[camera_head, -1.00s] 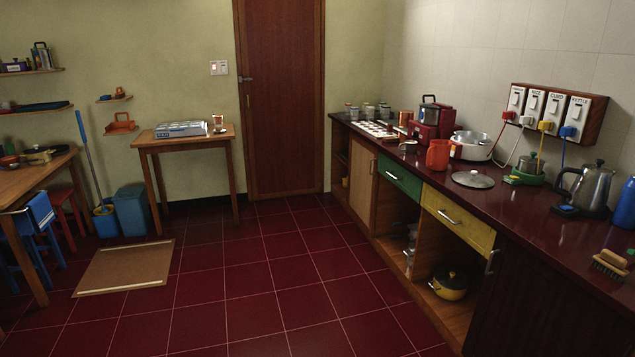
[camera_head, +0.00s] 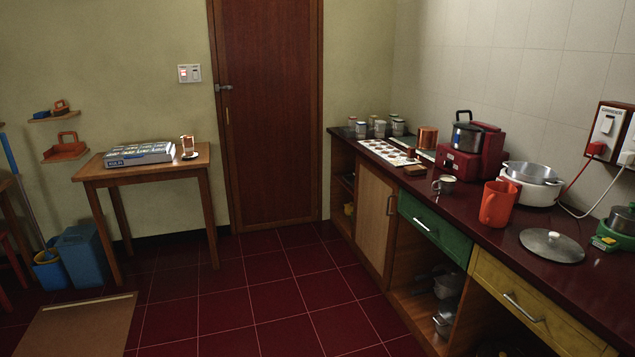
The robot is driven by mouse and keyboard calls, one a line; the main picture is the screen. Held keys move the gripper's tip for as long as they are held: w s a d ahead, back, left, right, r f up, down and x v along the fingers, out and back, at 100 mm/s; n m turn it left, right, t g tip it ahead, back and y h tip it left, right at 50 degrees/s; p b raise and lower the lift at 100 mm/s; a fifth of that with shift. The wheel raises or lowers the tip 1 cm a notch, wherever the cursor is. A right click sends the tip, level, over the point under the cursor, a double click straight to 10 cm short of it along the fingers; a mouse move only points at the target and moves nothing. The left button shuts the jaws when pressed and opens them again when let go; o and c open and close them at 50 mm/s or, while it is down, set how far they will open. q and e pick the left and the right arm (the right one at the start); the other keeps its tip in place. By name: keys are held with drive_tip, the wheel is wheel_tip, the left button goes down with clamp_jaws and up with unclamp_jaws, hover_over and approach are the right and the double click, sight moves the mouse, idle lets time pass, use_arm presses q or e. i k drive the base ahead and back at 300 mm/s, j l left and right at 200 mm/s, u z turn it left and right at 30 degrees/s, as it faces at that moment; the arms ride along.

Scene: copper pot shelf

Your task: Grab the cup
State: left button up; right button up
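A small grey metal cup (camera_head: 444,185) with a handle on its left stands on the dark red counter (camera_head: 480,207), in front of the red appliance. Further back on the counter is a copper-coloured cup-like vessel (camera_head: 427,138). A large orange-red jug (camera_head: 497,204) stands nearer, right of the grey cup. A small glass (camera_head: 187,146) stands on the wooden side table (camera_head: 98,174) at the left. Which of these is the task's cup I cannot tell. Neither of my grippers shows in the view.
A red appliance (camera_head: 463,164) with a dark pot, a white pot (camera_head: 534,181) and a lid (camera_head: 552,246) crowd the counter. The red tiled floor (camera_head: 262,290) is open in the middle. A brown mat (camera_head: 75,327) and blue bins (camera_head: 84,256) are at the left.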

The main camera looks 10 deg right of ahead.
sight(446, 183)
drive_tip(key=i, duration=1.95)
drive_tip(key=i+j+z, duration=0.15)
drive_tip(key=i+z, duration=0.3)
drive_tip(key=i, duration=0.15)
drive_tip(key=i+j+z, duration=0.4)
drive_tip(key=i, duration=0.15)
drive_tip(key=i+j+z, duration=0.45)
drive_tip(key=i+l, duration=0.05)
drive_tip(key=i, duration=0.05)
